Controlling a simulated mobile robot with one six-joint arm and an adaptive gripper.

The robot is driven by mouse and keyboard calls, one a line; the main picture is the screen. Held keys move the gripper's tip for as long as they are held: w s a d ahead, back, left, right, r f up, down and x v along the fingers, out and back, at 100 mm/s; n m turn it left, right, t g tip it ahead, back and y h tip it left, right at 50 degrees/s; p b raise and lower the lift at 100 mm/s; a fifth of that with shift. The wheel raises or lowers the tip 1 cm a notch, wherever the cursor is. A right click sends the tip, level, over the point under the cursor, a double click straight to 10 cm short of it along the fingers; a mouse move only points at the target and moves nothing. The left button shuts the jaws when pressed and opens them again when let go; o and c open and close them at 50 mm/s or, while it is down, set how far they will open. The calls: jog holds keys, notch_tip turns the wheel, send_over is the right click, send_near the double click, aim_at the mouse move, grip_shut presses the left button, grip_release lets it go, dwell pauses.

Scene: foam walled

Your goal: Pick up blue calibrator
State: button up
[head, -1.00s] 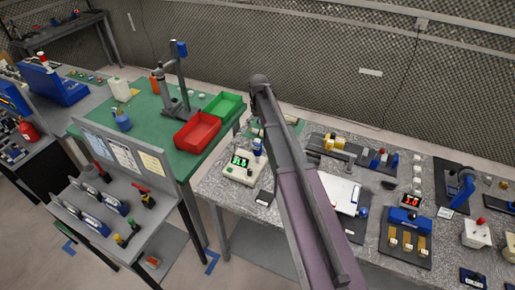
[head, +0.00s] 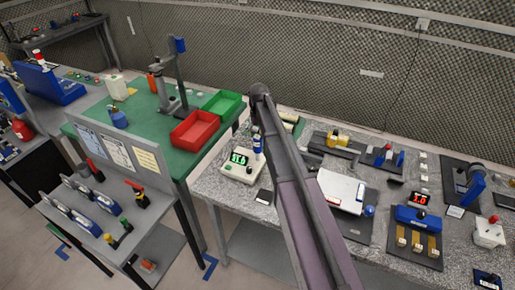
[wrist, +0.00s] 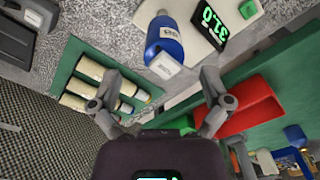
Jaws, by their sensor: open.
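A blue cylinder with a pale top and a white label, which looks like the blue calibrator (wrist: 165,42), shows at the upper middle of the wrist view. In the head view my gripper is hidden by my arm.
The white scale (head: 241,168) stands on the grey speckled bench. A red bin (head: 195,130) and a green bin (head: 222,104) sit on the green table to the left. In the wrist view, several cream cylinders (wrist: 87,83) lie in a green holder near the left finger.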

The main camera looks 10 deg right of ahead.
aim_at(258, 144)
jog(key=shift+f+b, duration=0.35)
jog(key=shift+f, duration=0.3)
jog(key=shift+f, duration=0.1)
jog(key=shift+w+a+f+b, duration=0.1)
jog(key=shift+f+b, duration=1.15)
jog(key=shift+b, duration=0.05)
jog(key=shift+a+f+b, duration=0.1)
jog(key=shift+f+b, duration=1.1)
jog(key=shift+b, duration=0.1)
jog(key=c, duration=1.3)
